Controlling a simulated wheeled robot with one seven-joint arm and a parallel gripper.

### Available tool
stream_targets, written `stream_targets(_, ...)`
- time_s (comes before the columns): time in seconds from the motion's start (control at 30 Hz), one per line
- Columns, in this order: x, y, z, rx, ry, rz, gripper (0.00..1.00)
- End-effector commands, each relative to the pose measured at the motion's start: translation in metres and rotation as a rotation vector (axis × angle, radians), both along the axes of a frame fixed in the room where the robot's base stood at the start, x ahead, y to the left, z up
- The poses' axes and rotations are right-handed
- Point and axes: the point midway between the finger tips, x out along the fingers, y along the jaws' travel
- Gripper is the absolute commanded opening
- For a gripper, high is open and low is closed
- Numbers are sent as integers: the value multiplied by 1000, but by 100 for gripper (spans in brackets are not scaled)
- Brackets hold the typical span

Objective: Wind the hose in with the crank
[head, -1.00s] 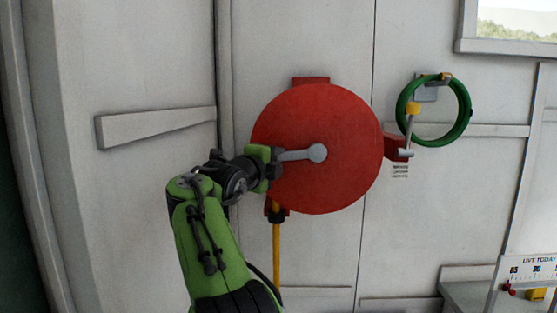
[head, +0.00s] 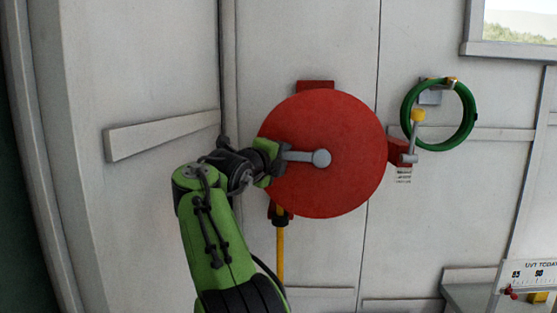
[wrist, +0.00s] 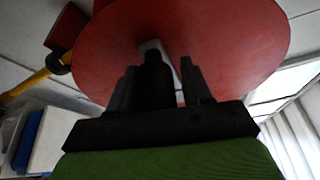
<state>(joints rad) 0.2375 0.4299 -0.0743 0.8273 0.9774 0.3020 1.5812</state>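The red hose reel (head: 345,185) is a large disc on the grey wall. Its grey crank (head: 303,156) runs left from the round hub, almost level. My gripper (head: 272,160) is shut on the crank's outer end, at the left edge of the disc; the grip itself is mostly hidden. In the wrist view the dark fingers (wrist: 160,85) stand in front of the red disc, with a strip of the grey crank between them. The yellow hose (head: 280,255) hangs straight down from a dark fitting below the reel; it also shows in the wrist view (wrist: 28,85).
A green hose ring (head: 468,128) hangs on a bracket right of the reel. A lever with a yellow knob (head: 418,115) sits on a red box at the reel's right edge. A gauge board (head: 530,272) stands lower right. A sloping ledge (head: 160,137) juts from the left wall.

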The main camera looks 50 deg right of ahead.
Motion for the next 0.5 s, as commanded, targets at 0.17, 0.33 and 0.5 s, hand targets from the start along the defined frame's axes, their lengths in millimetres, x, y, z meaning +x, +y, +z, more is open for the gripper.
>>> stream_targets(0.17,0,0,-2,3,3,-1,61)
stream_targets(0.33,0,1,-2,5,5,0,61)
stream_targets(0.5,-7,25,-1,5,3,6,61)
